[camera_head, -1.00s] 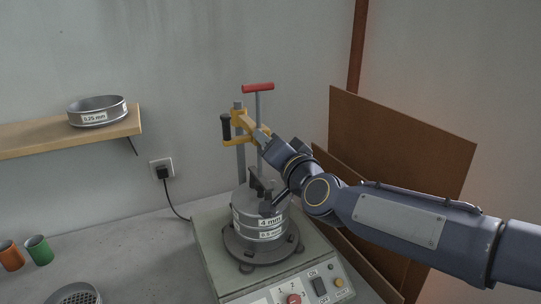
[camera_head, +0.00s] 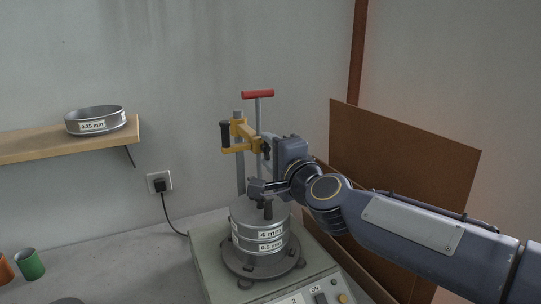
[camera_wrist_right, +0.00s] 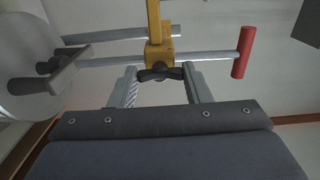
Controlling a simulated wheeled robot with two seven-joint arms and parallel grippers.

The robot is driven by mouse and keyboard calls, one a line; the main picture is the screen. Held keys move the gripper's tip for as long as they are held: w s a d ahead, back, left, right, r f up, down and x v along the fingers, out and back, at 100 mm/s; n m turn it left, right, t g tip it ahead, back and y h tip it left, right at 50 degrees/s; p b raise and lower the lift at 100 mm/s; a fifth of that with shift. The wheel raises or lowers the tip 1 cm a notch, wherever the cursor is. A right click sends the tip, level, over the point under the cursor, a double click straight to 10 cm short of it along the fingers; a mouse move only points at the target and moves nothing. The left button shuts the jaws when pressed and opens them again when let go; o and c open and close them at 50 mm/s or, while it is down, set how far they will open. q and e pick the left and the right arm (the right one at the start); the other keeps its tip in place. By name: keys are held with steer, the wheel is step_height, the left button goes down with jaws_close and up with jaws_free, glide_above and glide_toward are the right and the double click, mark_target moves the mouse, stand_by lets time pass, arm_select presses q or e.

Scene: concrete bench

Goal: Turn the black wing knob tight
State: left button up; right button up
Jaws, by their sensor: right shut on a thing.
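The black wing knob (camera_wrist_right: 160,73) sits on the yellow clamp bracket (camera_head: 240,129) of the sieve shaker. In the right wrist view it lies crosswise between the two grey fingertips of my right gripper (camera_wrist_right: 163,82), which is shut on it. In the head view my right gripper (camera_head: 269,153) reaches the bracket from the right, and its fingers and body largely hide the knob. The red T-handle (camera_head: 258,94) stands above the bracket and also shows in the wrist view (camera_wrist_right: 243,52). My left gripper is not in view.
The sieve stack (camera_head: 247,238), labelled 4 mm and 0.5 mm, stands under the clamp on the shaker (camera_head: 205,262). Brown boards (camera_head: 400,165) lean behind my right arm. A shelf (camera_head: 40,141) holds another sieve (camera_head: 95,120). A green cup (camera_head: 31,265) stands at left.

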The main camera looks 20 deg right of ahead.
stand_by(0.4)
steer(key=o, duration=1)
steer(key=s, duration=0.2)
steer(key=s+d, duration=0.1)
steer(key=s, duration=0.4)
steer(key=shift+s+d+p, duration=0.3)
steer(key=shift+s+p, duration=0.05)
